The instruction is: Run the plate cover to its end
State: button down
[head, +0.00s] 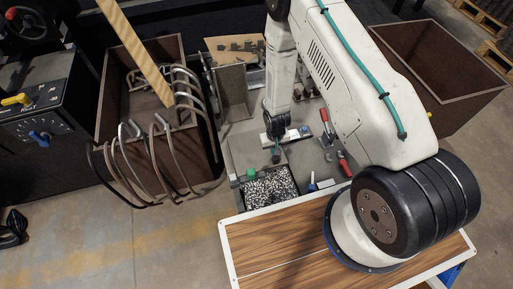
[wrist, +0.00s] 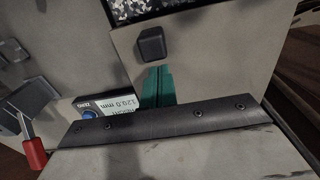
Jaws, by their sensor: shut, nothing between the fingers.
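A flat grey plate (wrist: 205,60) with a small dark knob (wrist: 152,44) on it fills the middle of the wrist view; it looks like the plate cover. It borders a bin of black-and-white chips (wrist: 130,8). In the head view the grey plate lies behind the chip bin (head: 270,188). My gripper (head: 275,149) points down over this plate and is shut and empty. A teal piece (wrist: 158,87) shows just below the knob in the wrist view. I cannot tell whether the gripper touches the knob.
A dark strip with screws (wrist: 165,126) crosses the wrist view, above a pale surface. A height display (wrist: 105,106) and a red-handled clamp (wrist: 33,150) are on the left. In the head view, a crate with curved bars (head: 150,140) stands left and a wooden table (head: 275,250) lies in front.

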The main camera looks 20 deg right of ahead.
jog(key=shift+s, duration=0.2)
dwell(0.5)
jog(key=shift+s, duration=11.15)
